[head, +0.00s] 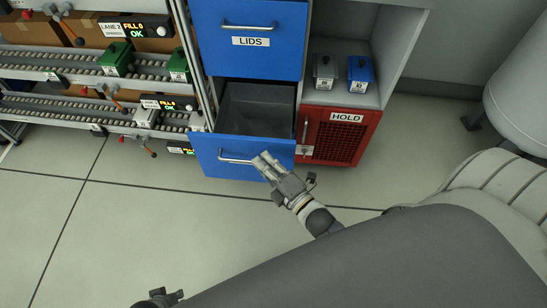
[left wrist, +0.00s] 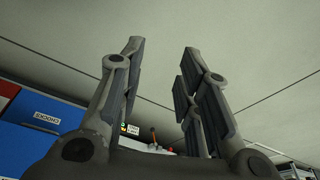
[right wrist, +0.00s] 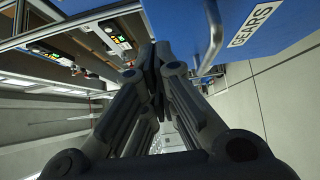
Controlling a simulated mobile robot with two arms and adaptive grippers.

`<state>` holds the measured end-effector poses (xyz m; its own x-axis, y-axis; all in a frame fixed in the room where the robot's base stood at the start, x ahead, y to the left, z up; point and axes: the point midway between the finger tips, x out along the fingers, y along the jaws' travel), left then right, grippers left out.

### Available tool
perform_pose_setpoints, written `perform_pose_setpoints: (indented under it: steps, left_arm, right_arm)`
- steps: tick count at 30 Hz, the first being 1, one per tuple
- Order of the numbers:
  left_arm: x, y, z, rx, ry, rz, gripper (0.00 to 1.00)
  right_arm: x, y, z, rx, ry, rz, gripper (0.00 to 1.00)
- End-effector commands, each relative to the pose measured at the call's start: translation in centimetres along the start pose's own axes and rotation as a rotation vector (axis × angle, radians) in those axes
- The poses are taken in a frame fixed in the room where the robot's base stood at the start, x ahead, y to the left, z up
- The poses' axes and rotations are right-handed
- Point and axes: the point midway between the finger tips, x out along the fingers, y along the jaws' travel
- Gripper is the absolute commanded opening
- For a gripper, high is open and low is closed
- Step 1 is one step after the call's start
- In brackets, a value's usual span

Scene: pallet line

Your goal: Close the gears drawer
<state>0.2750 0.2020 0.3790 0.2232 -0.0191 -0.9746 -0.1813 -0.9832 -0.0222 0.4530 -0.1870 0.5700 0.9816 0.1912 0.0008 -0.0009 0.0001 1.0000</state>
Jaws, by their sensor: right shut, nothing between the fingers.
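The gears drawer (head: 243,175) is the lower blue drawer and stands pulled out, its grey inside showing empty. Its silver bar handle (head: 236,160) is on the front. In the right wrist view the blue front (right wrist: 185,22) bears a GEARS label (right wrist: 258,22). My right gripper (head: 263,160) is shut and empty, its tips at the right end of the handle; I cannot tell whether they touch. Its closed fingers (right wrist: 156,55) fill the middle of the right wrist view. My left gripper (left wrist: 162,50) is open and empty, away from the drawer; only a little of it shows in the head view.
The LIDS drawer (head: 250,25) above is shut. Right of the drawer are a red HOLD cage (head: 336,140) and a shelf with a dark box (head: 323,70) and a blue box (head: 359,72). Roller lanes (head: 80,113) run at left. The floor in front is clear.

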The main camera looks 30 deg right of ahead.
Motion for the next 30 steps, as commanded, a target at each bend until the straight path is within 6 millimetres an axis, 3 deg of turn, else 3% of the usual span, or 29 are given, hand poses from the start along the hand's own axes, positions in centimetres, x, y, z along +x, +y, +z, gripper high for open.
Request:
perform_pose_setpoints:
  steps: [6,23,30]
  left_arm:
    - [-0.5,0.0,-0.3,0.0,0.0,-0.001,0.31]
    - [-0.7,0.0,-0.2,-0.001,0.001,0.0,0.31]
    - [-1.3,-0.1,-0.6,-0.002,0.001,-0.002,0.31]
  right_arm:
    - [1.6,-0.1,1.8,-0.003,0.0,-0.001,0.0]
    - [2.1,0.0,2.3,-0.001,-0.001,-0.001,0.0]
    - [4.4,0.0,4.6,-0.006,-0.001,0.001,0.0]
